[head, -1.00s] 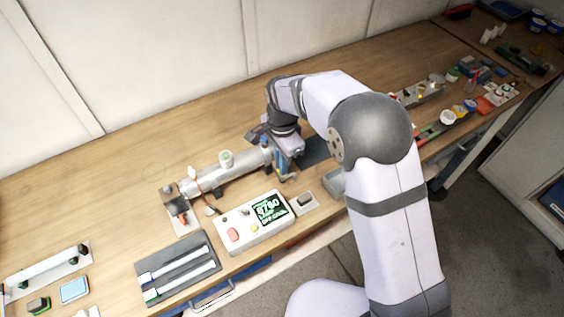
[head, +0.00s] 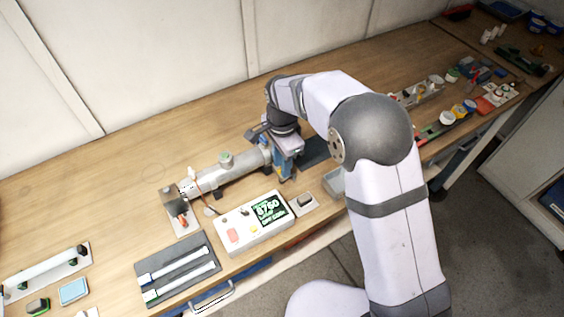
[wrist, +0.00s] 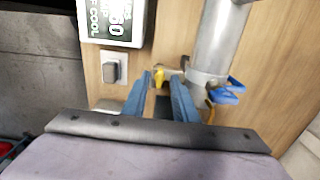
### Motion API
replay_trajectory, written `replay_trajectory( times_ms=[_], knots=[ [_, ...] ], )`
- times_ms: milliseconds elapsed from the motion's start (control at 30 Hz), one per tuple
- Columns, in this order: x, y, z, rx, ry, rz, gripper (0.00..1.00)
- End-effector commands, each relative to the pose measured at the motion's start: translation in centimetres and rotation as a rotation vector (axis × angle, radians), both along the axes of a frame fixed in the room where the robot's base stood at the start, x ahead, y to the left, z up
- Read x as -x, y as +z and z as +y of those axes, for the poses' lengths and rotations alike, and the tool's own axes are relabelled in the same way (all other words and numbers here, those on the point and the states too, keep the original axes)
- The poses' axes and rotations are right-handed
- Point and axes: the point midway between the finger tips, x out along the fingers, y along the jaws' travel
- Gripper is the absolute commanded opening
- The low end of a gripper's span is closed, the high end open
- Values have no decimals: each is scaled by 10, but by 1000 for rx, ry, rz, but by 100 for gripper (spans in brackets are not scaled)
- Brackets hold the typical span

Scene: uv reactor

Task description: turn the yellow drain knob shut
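The yellow drain knob (wrist: 158,76) shows in the wrist view, low beside the end of the silver reactor cylinder (wrist: 218,38). My gripper (wrist: 161,84) is open, with its two blue fingers apart and the knob between their tips in the picture. I cannot tell whether either finger touches it. A blue handle (wrist: 228,93) sits on the cylinder, right of the fingers. In the head view my gripper (head: 284,169) points down at the right end of the reactor cylinder (head: 232,168). The knob is hidden there.
The control box (head: 254,223) with a lit green display stands in front of the cylinder, with a small switch (head: 304,202) beside it. A dark tray (head: 164,268) holds two tubes. A grey bin (head: 334,182) sits close to my arm. The bench behind the cylinder is clear.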

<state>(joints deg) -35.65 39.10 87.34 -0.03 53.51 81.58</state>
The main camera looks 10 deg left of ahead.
Motion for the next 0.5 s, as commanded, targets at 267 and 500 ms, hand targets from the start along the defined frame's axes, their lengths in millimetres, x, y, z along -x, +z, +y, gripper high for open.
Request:
replay_trajectory(
  times_ms=[267, 500],
  knots=[
    [-1, 28, 1, -3, 0, -5, 26],
    [-1, 59, 0, -3, -1, -5, 26]
  ],
)
